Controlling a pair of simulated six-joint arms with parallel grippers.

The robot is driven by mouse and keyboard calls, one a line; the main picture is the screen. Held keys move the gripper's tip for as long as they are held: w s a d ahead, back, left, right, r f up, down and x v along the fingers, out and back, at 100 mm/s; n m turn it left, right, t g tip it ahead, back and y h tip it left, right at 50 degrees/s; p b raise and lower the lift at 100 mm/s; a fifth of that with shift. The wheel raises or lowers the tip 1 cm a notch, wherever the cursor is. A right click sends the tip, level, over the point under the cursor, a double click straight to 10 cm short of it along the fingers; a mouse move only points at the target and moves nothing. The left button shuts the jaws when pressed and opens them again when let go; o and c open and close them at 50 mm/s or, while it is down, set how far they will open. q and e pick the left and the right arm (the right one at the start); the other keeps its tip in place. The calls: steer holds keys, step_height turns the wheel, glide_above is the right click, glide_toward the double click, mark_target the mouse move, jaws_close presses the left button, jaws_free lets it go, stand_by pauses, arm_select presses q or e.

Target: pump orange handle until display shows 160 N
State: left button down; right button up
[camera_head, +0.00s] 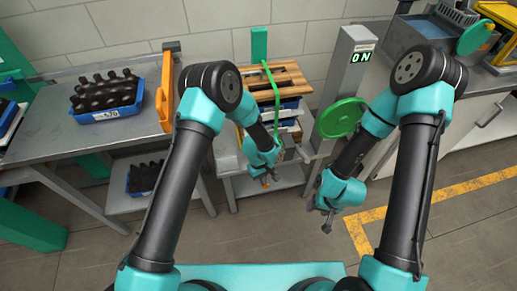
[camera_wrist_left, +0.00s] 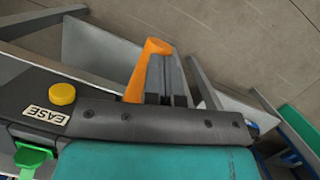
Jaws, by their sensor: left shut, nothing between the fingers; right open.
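The display (camera_head: 361,53) on the grey post at the back reads "0 N". The orange handle (camera_wrist_left: 136,78) shows in the left wrist view, with its rounded end up, close beside the dark fingers of my left gripper (camera_wrist_left: 172,80). I cannot tell whether they touch. In the head view my left gripper (camera_head: 268,179) is low in front of the small bench, shut and empty. A small bit of orange shows at its tip, and the rest of the handle is hidden there. My right gripper (camera_head: 327,222) is open and empty, pointing down over the floor.
A green disc (camera_head: 341,118) is at the post's front. A small bench with a wooden slatted top (camera_head: 287,77) stands behind my left gripper. On the left, a grey table (camera_head: 45,140) carries a blue crate (camera_head: 106,113) of dark bottles. The floor at front right is clear.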

arm_select(q)
steer(key=shift+s+a+f, duration=0.1)
steer(key=shift+s+f, duration=0.1)
steer(key=shift+f, duration=0.1)
steer(key=shift+r, duration=0.55)
steer(key=s+r, duration=0.4)
steer(key=r, duration=0.7)
steer(key=s+a+r, duration=0.1)
steer(key=s+r, duration=0.2)
steer(key=r, duration=0.7)
steer(key=shift+s+r, duration=0.35)
steer(key=shift+r, duration=0.05)
arm_select(e)
steer(key=shift+w, duration=0.1)
steer(key=shift+c, duration=0.2)
